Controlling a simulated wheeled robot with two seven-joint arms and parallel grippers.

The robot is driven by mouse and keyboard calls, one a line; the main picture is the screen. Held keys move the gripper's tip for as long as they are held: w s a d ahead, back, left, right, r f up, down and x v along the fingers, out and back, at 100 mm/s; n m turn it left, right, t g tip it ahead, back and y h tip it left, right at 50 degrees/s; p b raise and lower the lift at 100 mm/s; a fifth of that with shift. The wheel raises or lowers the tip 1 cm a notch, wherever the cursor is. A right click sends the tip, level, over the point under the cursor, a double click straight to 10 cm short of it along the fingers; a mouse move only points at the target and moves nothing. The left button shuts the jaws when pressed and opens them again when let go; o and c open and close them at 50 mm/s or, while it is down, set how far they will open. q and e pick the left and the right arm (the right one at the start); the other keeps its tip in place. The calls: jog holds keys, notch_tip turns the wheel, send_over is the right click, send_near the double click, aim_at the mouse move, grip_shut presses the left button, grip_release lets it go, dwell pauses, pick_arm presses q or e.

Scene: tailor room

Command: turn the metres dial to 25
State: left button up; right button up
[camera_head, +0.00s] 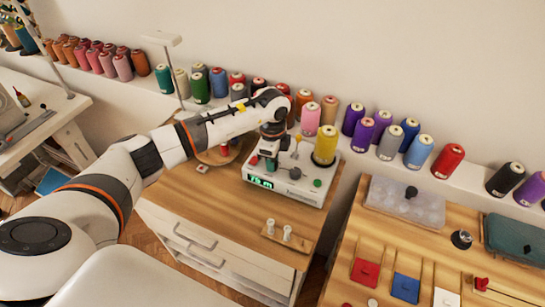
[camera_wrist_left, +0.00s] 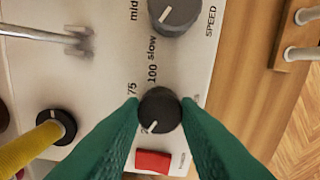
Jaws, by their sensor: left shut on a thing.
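The white winding machine (camera_head: 285,190) stands on the wooden cabinet, with a lit green display (camera_head: 261,182) whose digits I cannot read surely. In the left wrist view the black metres dial (camera_wrist_left: 160,108) sits between the green fingertips of my left gripper (camera_wrist_left: 161,112), which is shut on it. The dial's white mark points down-left in that view, near a partly hidden figure. The figures 75 and 100 show above the dial. In the head view my left gripper (camera_head: 269,160) reaches down onto the machine's front and hides the dial. My right gripper is in neither view.
A yellow thread cone (camera_head: 326,146) stands on the machine. Two white pegs (camera_head: 278,231) stand in front. Thread spools line the shelf behind.

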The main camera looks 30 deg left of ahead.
pick_arm(q)
jog(key=shift+w+r+n, duration=0.1)
jog(key=shift+n, duration=0.4)
jog(key=o, duration=1)
jog(key=shift+c, duration=0.2)
notch_tip(320, 180, up, 12)
jog(key=b, duration=0.2)
